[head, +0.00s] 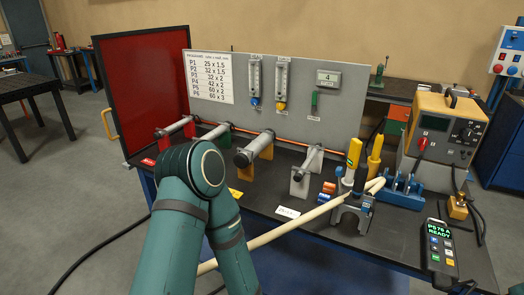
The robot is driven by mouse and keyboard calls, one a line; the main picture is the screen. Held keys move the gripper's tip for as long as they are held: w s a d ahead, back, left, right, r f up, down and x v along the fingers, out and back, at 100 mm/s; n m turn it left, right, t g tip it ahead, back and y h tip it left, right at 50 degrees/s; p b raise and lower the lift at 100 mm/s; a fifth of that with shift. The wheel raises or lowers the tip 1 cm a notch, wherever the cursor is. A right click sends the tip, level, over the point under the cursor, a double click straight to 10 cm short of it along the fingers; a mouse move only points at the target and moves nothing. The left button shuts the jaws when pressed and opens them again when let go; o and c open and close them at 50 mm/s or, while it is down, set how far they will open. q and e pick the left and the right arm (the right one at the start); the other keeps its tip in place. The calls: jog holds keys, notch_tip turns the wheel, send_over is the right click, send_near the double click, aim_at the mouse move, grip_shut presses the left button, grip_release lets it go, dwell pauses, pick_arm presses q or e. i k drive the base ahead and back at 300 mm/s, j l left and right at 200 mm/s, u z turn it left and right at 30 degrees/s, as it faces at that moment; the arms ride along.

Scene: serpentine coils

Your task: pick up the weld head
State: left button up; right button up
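What looks like the weld head is a grey, horseshoe-shaped clamp (353,214), standing on the right part of the bench. A yellow handle (353,152) rises just behind it. A thick cream hose (285,231) runs from the lower left up to it. A second yellow-handled tool (375,156) stands beside it, near a blue rack (401,190). I cannot tell exactly which parts join. A teal arm of mine bends in the lower left, and its elbow hides part of the bench. Neither gripper shows.
The dark bench (385,246) carries pipes on stands (254,150) at left and middle. A yellow-and-grey power unit (443,134) stands at right. A handheld pendant (439,246) lies at the front right. A grey panel (300,112) and red screen (143,90) close the back and left.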

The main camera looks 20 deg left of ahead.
aim_at(355, 199)
jog(key=i+j, duration=0.25)
jog(key=j, duration=0.15)
jog(key=i+j, duration=0.2)
jog(key=j, duration=0.2)
jog(key=i+j, duration=0.25)
jog(key=j, duration=0.15)
jog(key=j+z, duration=0.1)
jog(key=z, duration=0.25)
jog(key=i+j+z, duration=0.1)
jog(key=z, duration=0.25)
jog(key=j+z, duration=0.1)
jog(key=z, duration=0.25)
